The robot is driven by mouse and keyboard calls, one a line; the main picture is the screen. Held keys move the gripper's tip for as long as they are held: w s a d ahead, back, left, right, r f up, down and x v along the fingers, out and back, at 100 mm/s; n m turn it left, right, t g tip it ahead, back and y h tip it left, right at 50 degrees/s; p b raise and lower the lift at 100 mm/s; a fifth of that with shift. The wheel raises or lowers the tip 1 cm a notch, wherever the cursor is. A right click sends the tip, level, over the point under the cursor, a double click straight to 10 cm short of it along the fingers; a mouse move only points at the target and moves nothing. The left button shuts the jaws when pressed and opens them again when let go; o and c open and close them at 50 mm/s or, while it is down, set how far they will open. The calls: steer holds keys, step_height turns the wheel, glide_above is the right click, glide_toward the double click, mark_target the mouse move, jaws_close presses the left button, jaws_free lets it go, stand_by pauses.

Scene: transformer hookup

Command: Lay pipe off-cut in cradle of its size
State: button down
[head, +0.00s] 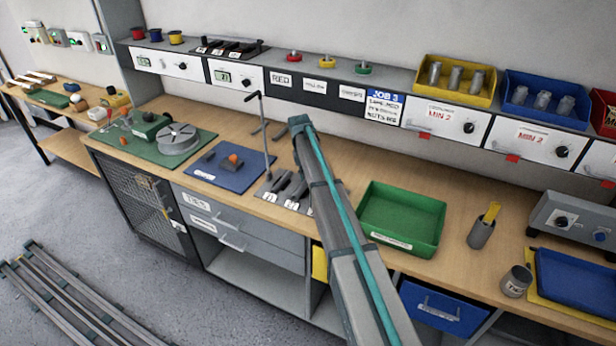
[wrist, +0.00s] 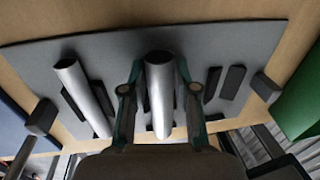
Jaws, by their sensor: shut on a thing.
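In the wrist view my gripper (wrist: 159,72) is shut on a silvery grey pipe off-cut (wrist: 160,100), with one finger on each side. The pipe is over the grey cradle board (wrist: 112,48); I cannot tell whether it rests between the cradle blocks or is held just above them. A second silvery pipe (wrist: 85,98) lies to the left between dark cradle blocks. To the right, a pair of dark blocks (wrist: 232,82) stands with nothing between them. In the head view the cradle board (head: 266,192) is partly hidden by my arm, and the gripper cannot be made out.
In the head view a green tray (head: 400,218) stands right of the board and a blue mat (head: 228,168) left of it. A thin upright post (head: 264,135) rises by the board. Further right are a cup (head: 481,233) and a tin (head: 516,282).

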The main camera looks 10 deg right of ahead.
steer(key=shift+f, duration=0.15)
steer(key=c, duration=0.9)
jaws_free()
steer(key=r+b, duration=0.1)
steer(key=r, duration=0.3)
steer(key=a+r+b, duration=0.1)
steer(key=r, duration=0.3)
steer(key=w+r+b, duration=0.1)
steer(key=r, duration=0.4)
steer(key=shift+a+b, duration=0.2)
steer(key=shift+b, duration=0.1)
